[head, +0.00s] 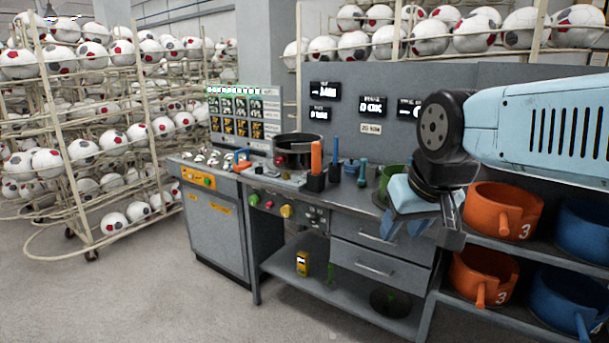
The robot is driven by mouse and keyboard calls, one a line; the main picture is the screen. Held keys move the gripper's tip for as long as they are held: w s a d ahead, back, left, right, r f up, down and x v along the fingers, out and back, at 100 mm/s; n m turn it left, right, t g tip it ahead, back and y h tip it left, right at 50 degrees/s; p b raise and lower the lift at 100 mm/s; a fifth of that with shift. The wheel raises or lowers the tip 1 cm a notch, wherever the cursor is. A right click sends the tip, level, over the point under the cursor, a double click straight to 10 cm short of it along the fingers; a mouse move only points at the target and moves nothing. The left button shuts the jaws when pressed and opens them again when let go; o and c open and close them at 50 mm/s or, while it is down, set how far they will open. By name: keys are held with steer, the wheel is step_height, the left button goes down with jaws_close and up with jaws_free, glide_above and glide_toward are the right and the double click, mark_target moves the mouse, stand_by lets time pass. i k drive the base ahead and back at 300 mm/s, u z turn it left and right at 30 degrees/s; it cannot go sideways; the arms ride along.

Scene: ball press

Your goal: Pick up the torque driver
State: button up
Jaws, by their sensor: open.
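Several upright tools stand on the grey workbench (345,203). One has an orange handle (316,157) and stands in a black block. A slim blue-handled tool (336,152) stands just right of it, in a dark base. A short teal tool (363,173) stands further right. I cannot tell for sure which of these is the torque driver. My gripper (418,222) is open, points down and shows in front of the bench's right part, to the right of these tools. Nothing shows between its fingers, though they are partly hard to make out.
A dark round press pot (298,151) stands left of the tools. A green cup (391,177) sits close behind my gripper. Orange bins (492,212) and blue bins (583,232) fill the right shelves. Ball racks (62,125) stand at left. Floor at front left is clear.

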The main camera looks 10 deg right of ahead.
mark_target(316, 147)
steer(key=z, duration=0.1)
steer(key=i, duration=0.4)
steer(key=u, duration=0.25)
steer(key=k, duration=0.55)
steer(key=u, duration=1.15)
steer(key=i, duration=2)
